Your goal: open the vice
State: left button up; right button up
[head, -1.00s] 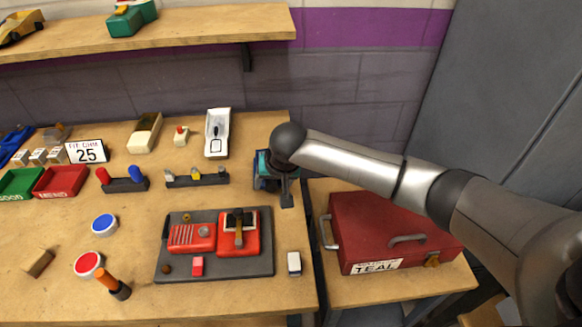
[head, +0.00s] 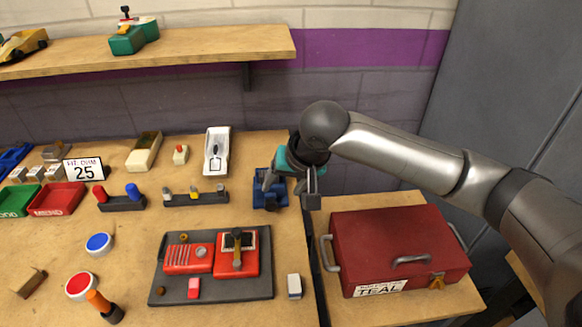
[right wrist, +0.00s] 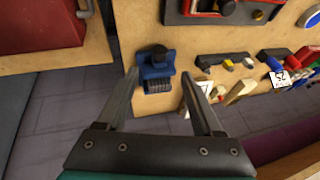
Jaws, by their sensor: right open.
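The blue vice (head: 262,198) sits at the right edge of the workbench, partly hidden by my right gripper in the head view. In the right wrist view the vice (right wrist: 152,72) shows a dark rounded part on top and a dark ribbed part along its lower side. My right gripper (head: 291,190) is open and empty beside and above the vice, its fingers spread. In the right wrist view the fingertips (right wrist: 159,73) frame the vice, which lies beyond them. I cannot tell whether the vice's jaws are apart. My left gripper is not in view.
A red toolbox (head: 385,235) stands on a lower table to the right. A dark tray (head: 212,287) with a red assembly lies in front of the vice. A white box (head: 217,150) and a peg rack (head: 196,197) stand left of it. A shelf (head: 200,45) runs above.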

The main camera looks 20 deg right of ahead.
jog(key=p+v, duration=0.1)
jog(key=v, duration=0.3)
jog(key=shift+s+r, duration=0.2)
jog(key=shift+r, duration=0.15)
jog(key=shift+s+d, duration=0.1)
